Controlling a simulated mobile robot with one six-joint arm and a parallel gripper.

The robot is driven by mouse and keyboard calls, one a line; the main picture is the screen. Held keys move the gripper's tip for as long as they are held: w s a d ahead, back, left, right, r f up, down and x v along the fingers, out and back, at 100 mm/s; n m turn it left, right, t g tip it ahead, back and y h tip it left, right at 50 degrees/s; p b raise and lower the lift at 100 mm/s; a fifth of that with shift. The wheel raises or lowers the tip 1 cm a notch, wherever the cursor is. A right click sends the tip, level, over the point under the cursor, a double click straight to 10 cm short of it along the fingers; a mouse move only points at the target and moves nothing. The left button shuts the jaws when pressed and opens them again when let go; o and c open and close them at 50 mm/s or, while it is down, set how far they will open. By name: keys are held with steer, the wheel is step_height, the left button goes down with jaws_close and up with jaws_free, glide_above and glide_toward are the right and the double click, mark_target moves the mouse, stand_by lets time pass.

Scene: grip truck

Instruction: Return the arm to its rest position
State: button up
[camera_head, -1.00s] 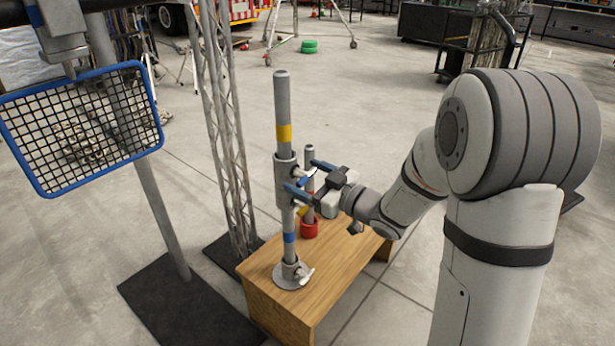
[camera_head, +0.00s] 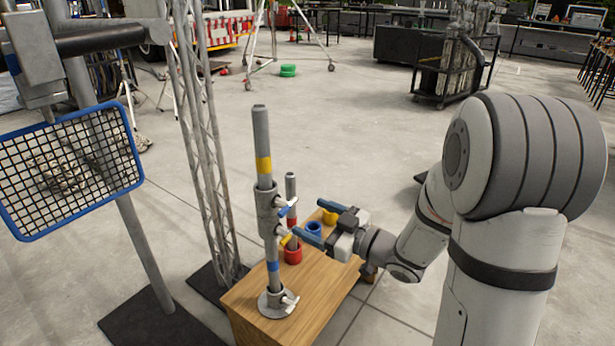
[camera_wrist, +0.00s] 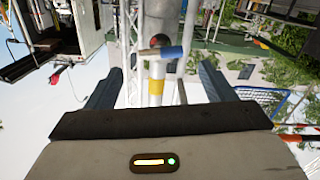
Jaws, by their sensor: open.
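My gripper (camera_head: 307,218) is open, to the right of a tall grey pole (camera_head: 260,130) and apart from it. The pole has yellow and blue bands and stands upright on a round base on a wooden box (camera_head: 322,288). A grey clamp collar (camera_head: 267,208) with small handles sits around the pole. In the wrist view, both dark fingers (camera_wrist: 158,80) stand wide apart. The pole's collar, a blue handle (camera_wrist: 160,53) and a yellow-tipped handle (camera_wrist: 156,88) show beyond and between them. Nothing is held.
A shorter pole in a red ring (camera_head: 293,254), a blue ring (camera_head: 313,229) and a yellow ring (camera_head: 329,217) are on the box. A blue-framed mesh (camera_head: 70,170) and a lattice truss (camera_head: 200,150) stand left. Open floor lies behind.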

steer(key=d+r+m+h+p, duration=0.4)
steer(key=d+r+h+p, duration=0.25)
steer(key=r+p, duration=0.2)
steer(key=d+r+m+h+p, duration=0.4)
steer(key=d+r+h+p, duration=0.1)
steer(key=r+h+p, duration=0.3)
steer(key=s+r+m+g+p, duration=0.2)
steer(key=s+r+g+p, duration=0.2)
steer(key=s, duration=0.6)
steer(key=s+a+r+m+g+p, duration=0.1)
steer(key=s+r+g+p, duration=0.3)
steer(key=s+r+p, duration=0.4)
steer(key=s+m+p, duration=0.1)
steer(key=s, duration=0.2)
steer(key=shift+a+r, duration=0.2)
steer(key=shift+a, duration=0.05)
